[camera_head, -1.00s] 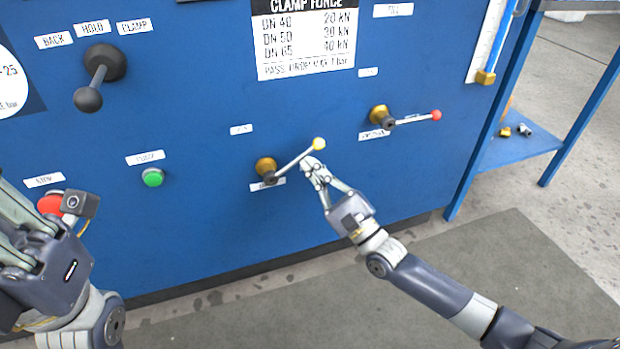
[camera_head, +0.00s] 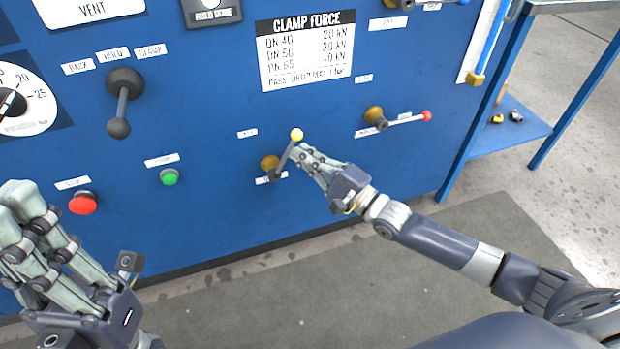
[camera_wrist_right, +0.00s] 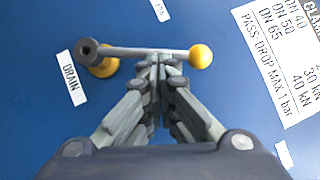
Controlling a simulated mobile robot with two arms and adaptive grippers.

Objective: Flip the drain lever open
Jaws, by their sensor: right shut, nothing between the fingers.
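The drain lever is a grey rod with a yellow knob (camera_head: 297,134) on a brass valve (camera_head: 269,163) in the blue panel. The rod points up and slightly right in the head view. In the wrist view, the knob (camera_wrist_right: 201,56) is right of the hub, beside a DRAIN label (camera_wrist_right: 68,78). My right gripper (camera_head: 299,152) is shut and empty, its fingertips (camera_wrist_right: 160,58) against or very close to the rod's lower right side in the head view; contact is not certain. My left gripper (camera_head: 18,215) is at the lower left, away from the lever; its opening is unclear.
A red-knobbed lever (camera_head: 426,116) is at the right. A green button (camera_head: 170,177), a red button (camera_head: 83,203) and a black-knobbed lever (camera_head: 119,128) are at the left. A blue shelf (camera_head: 515,130) stands beyond the panel's right edge. The floor in front is clear.

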